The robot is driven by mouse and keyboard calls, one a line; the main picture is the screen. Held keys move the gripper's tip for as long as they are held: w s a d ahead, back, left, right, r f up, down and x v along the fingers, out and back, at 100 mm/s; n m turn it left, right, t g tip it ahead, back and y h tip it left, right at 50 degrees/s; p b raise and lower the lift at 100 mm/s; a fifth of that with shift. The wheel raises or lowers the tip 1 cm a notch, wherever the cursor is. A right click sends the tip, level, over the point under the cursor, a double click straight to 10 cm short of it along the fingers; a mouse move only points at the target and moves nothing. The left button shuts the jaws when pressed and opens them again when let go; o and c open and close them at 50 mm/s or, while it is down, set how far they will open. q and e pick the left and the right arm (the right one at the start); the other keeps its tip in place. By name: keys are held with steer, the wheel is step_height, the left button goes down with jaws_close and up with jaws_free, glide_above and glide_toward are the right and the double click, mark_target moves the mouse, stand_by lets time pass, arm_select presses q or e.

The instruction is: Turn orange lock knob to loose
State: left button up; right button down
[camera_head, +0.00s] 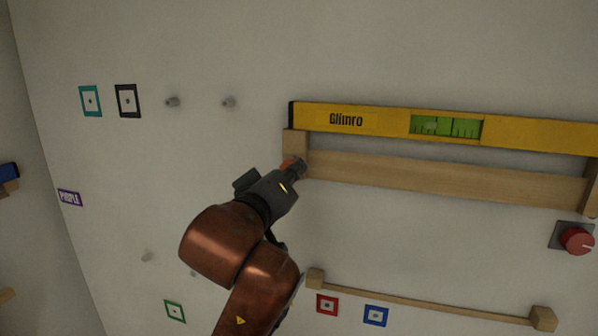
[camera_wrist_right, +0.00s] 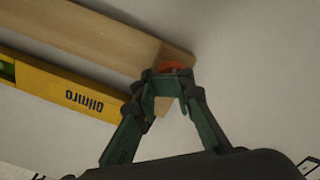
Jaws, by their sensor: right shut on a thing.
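The orange lock knob (camera_head: 288,164) sits at the left end of the wooden shelf (camera_head: 440,180), mostly hidden by my right gripper (camera_head: 295,168) in the head view. In the right wrist view the orange knob (camera_wrist_right: 172,66) shows between the fingertips of my right gripper (camera_wrist_right: 170,80), which is shut on it. The knob's marking is hidden, so I cannot tell its setting. A yellow spirit level (camera_head: 380,120) marked "Glimro" lies along the shelf's top. My left gripper is not in view.
A red knob (camera_head: 577,240) on a dark plate is at the right. A thin wooden rail (camera_head: 430,302) runs below, with red (camera_head: 327,304) and blue (camera_head: 375,316) framed tags. Grey pegs (camera_head: 172,102) stick out at upper left. The wall between is bare.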

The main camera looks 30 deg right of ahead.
steer(key=shift+w+a+f+y, duration=0.3)
steer(key=shift+w+f, duration=0.1)
steer(key=c, duration=2.4)
jaws_free()
steer(key=o, duration=0.3)
steer(key=shift+w+a, duration=0.2)
steer(key=shift+a, duration=0.1)
steer(key=o, duration=0.6)
steer(key=shift+r, duration=0.1)
steer(key=shift+o, duration=0.2)
steer(key=shift+d, duration=0.1)
steer(key=shift+s+r, duration=0.1)
steer(key=b+v, duration=0.2)
steer(key=v, duration=0.7)
